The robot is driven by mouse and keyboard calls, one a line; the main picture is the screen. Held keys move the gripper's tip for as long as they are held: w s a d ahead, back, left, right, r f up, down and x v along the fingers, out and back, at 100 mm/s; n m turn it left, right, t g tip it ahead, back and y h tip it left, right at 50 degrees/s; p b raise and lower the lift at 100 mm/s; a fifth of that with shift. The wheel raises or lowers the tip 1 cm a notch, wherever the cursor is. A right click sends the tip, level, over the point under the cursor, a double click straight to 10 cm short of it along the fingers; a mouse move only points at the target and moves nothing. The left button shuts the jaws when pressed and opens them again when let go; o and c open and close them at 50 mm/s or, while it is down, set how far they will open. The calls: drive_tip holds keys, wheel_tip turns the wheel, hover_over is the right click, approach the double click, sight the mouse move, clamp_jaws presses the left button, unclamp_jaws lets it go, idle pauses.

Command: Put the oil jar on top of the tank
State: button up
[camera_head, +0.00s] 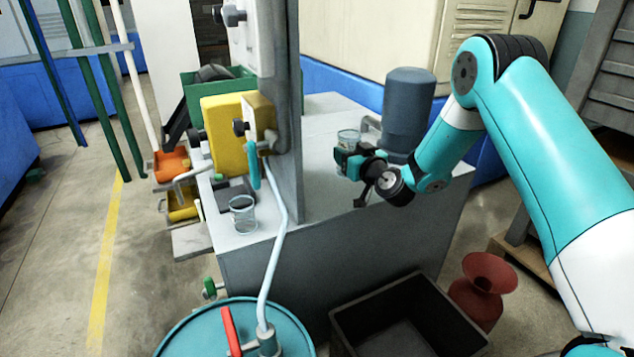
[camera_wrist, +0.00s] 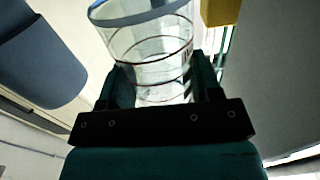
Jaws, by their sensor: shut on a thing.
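A clear glass jar (camera_head: 348,138) is held in my gripper (camera_head: 350,160), above the right part of the grey box-shaped tank's top (camera_head: 325,196). In the wrist view the jar (camera_wrist: 150,50) stands between the two fingers of my gripper (camera_wrist: 152,88), its open rim near the top edge. I cannot tell exactly how high it is above the tank top. A second, similar glass jar (camera_head: 243,214) stands upright on the tank's top at the left front, apart from my gripper.
A blue-grey cylindrical motor (camera_head: 409,105) stands on the tank just behind my gripper. A grey upright plate (camera_head: 288,110) rises from the tank to the left. A teal drum (camera_head: 190,340), a dark open bin (camera_head: 405,320) and a red funnel-shaped vessel (camera_head: 480,290) stand in front.

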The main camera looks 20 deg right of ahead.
drive_tip(key=s+a+p, duration=0.1)
drive_tip(key=a+p, duration=0.3)
drive_tip(key=a, duration=0.3)
drive_tip(key=f, duration=0.2)
drive_tip(key=a+f, duration=0.1)
drive_tip(key=f, duration=0.3)
drive_tip(key=shift+s+a+f+b, duration=0.25)
drive_tip(key=shift+s+a+b, duration=0.15)
drive_tip(key=shift+a+r+p, duration=0.1)
drive_tip(key=shift+a+p, duration=0.05)
drive_tip(key=shift+p, duration=0.65)
drive_tip(key=shift+a, duration=0.1)
drive_tip(key=shift+f, duration=0.35)
drive_tip(key=shift+f, duration=0.1)
drive_tip(key=o, duration=1.2)
drive_tip(key=shift+c, duration=0.2)
